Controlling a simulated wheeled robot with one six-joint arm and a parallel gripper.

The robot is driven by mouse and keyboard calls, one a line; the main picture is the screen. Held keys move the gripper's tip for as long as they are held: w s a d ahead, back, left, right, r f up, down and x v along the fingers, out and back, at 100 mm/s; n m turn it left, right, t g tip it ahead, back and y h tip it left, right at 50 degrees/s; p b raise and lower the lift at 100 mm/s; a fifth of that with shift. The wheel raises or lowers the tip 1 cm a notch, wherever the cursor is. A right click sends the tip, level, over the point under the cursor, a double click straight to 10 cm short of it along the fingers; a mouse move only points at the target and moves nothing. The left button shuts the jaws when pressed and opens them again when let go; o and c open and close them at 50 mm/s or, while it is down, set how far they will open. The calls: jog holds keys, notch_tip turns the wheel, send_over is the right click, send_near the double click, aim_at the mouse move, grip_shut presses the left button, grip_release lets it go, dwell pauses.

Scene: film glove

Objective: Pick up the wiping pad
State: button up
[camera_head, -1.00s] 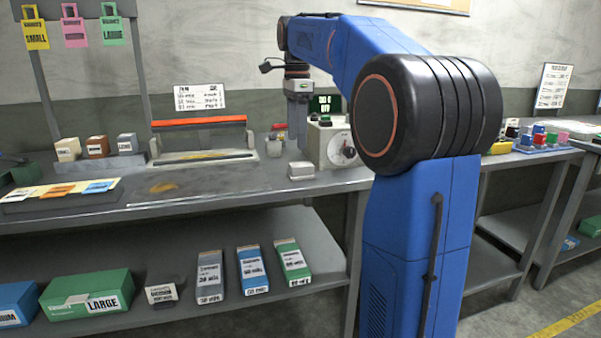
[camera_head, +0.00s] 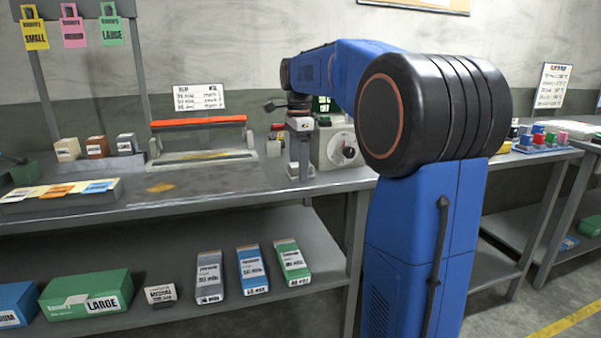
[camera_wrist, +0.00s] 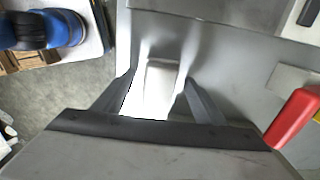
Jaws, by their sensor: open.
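The wiping pad (camera_wrist: 160,78) is a pale, whitish block on the grey bench top. In the wrist view it lies between the two dark fingers of my gripper (camera_wrist: 157,88), with a finger on each side. The jaws are open. Whether the fingers touch the pad I cannot tell, and its near part is washed out by glare.
A beige box with a dial (camera_head: 338,149) stands close at the right. The sealer with a red bar (camera_head: 199,122) is to the left. The bench's front edge (camera_head: 240,200) is near. Boxes, including a green one (camera_head: 88,296), lie on the lower shelf.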

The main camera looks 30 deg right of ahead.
jog(key=c, duration=1.1)
jog(key=shift+r, duration=0.1)
jog(key=shift+c, duration=0.2)
notch_tip(320, 180, up, 10)
jog(key=shift+f, duration=0.1)
jog(key=shift+o, duration=1)
jog(key=shift+c, duration=0.5)
jog(key=shift+a, duration=0.1)
